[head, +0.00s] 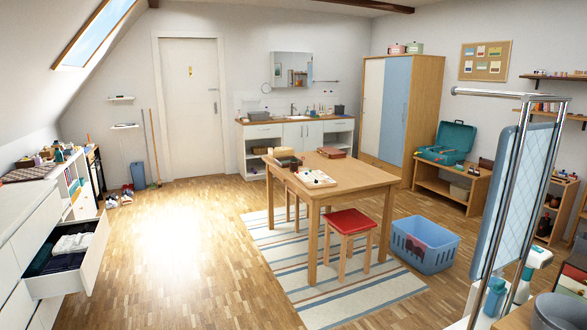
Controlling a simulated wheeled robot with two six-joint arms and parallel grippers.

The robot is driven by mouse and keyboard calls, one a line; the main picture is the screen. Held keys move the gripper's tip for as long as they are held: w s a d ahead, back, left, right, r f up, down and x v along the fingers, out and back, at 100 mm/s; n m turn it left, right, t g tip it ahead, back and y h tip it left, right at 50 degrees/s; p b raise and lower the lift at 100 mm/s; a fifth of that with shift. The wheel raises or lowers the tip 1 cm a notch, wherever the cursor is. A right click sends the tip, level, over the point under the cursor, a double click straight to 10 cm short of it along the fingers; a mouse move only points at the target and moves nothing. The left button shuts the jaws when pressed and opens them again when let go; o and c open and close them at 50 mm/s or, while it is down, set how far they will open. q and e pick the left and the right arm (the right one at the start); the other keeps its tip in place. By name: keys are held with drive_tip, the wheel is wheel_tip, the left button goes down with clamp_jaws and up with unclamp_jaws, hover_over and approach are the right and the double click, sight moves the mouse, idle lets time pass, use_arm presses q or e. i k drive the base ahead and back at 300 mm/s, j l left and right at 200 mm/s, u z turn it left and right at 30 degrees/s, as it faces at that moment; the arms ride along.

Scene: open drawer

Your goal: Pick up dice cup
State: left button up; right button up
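I cannot make out a dice cup for certain; the objects are small from here. The wooden table (352,184) in the middle of the room bears a light game board (315,179) with small pieces on it. Behind the board lie a dark box-like item (287,161) and a reddish flat box (331,153). Neither of my grippers is in view.
A white drawer (83,278) with folded clothes stands open at the left. A red-topped stool (351,222) and a blue laundry basket (424,246) stand by the table. A chrome rack (525,190) rises at the right. The wooden floor (165,240) at left centre is clear.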

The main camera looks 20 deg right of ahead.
sight(294, 163)
drive_tip(key=i+z, duration=0.4)
drive_tip(key=i, duration=1.35)
drive_tip(key=i+u, duration=0.25)
drive_tip(key=i, duration=1.75)
drive_tip(key=l, duration=0.1)
